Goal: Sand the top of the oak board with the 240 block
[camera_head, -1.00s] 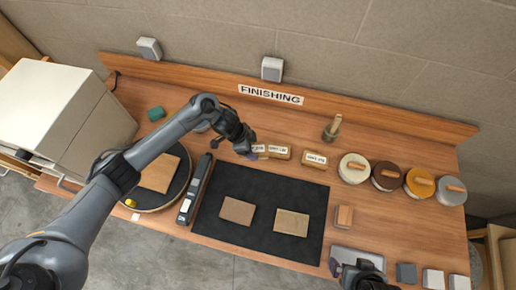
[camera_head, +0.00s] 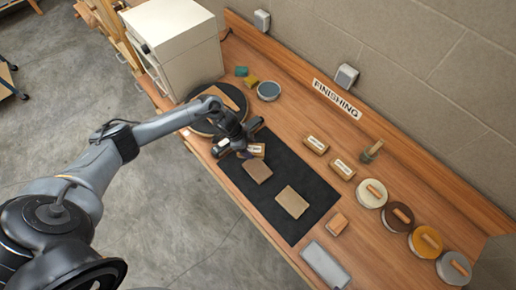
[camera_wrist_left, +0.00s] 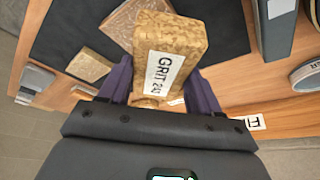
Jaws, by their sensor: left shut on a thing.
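My left gripper (camera_head: 240,147) is shut on a tan sanding block (camera_head: 258,150). In the left wrist view the block (camera_wrist_left: 172,45) sits between the purple fingers, with a label reading "GRIT 24" and a last character that is hard to read. The block is near the far left edge of the black mat (camera_head: 238,180), by a darker brown board (camera_head: 257,170). A lighter board (camera_head: 292,203) lies to its right on the mat. I cannot tell which board is oak, or whether the block touches one. My right gripper is not in view.
Two other labelled blocks (camera_head: 317,145) (camera_head: 343,169) lie beyond the mat. Several round tins, such as a white-lidded one (camera_head: 370,194), line the right side. A wooden block (camera_head: 337,224) and a grey plate (camera_head: 325,264) lie at the front right. A white cabinet (camera_head: 178,45) stands behind.

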